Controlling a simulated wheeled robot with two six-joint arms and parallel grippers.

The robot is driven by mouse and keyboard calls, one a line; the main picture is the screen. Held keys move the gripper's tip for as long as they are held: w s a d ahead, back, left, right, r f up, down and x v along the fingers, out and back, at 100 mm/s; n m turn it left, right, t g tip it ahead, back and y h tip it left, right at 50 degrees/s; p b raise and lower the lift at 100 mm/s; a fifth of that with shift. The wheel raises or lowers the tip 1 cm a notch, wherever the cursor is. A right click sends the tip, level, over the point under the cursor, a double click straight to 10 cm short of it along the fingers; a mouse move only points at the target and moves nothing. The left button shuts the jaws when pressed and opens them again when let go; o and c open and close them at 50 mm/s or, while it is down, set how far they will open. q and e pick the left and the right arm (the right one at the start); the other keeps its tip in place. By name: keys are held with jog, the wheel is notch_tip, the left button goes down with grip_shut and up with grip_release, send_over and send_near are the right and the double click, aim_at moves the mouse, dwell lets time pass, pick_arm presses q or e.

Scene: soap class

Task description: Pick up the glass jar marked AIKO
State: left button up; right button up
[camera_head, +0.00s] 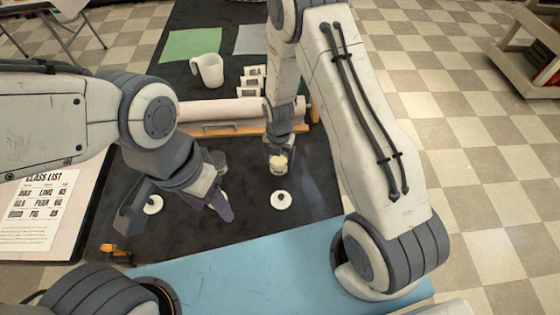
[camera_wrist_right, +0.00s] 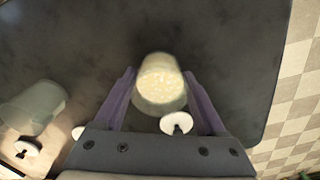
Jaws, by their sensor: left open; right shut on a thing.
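My right gripper (camera_head: 279,152) is shut on a small jar (camera_head: 278,166) with pale, grainy contents. In the right wrist view this jar (camera_wrist_right: 160,84) sits between the two purple fingers (camera_wrist_right: 160,95). I can read no name on it. A second glass jar (camera_wrist_right: 35,108) shows at the left of the right wrist view; in the head view my left wrist partly covers it (camera_head: 217,160). My left gripper (camera_head: 174,213) is open over the dark mat, its fingers spread.
White discs with dark knobs lie on the dark mat (camera_head: 250,235), one (camera_head: 281,200) below the held jar, another (camera_head: 153,204) by my left gripper. A class list (camera_head: 38,210) lies left. A white mug (camera_head: 209,70) and several small cards (camera_head: 253,80) stand behind a wooden-edged roll (camera_head: 225,112).

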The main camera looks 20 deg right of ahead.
jog(key=shift+r, duration=0.25)
jog(key=shift+r, duration=0.8)
jog(key=shift+r+b, duration=0.35)
jog(key=shift+r, duration=0.55)
jog(key=s+d+r+b, duration=0.1)
jog(key=s+d+r, duration=0.1)
jog(key=s+r, duration=0.5)
jog(key=shift+s, duration=2.2)
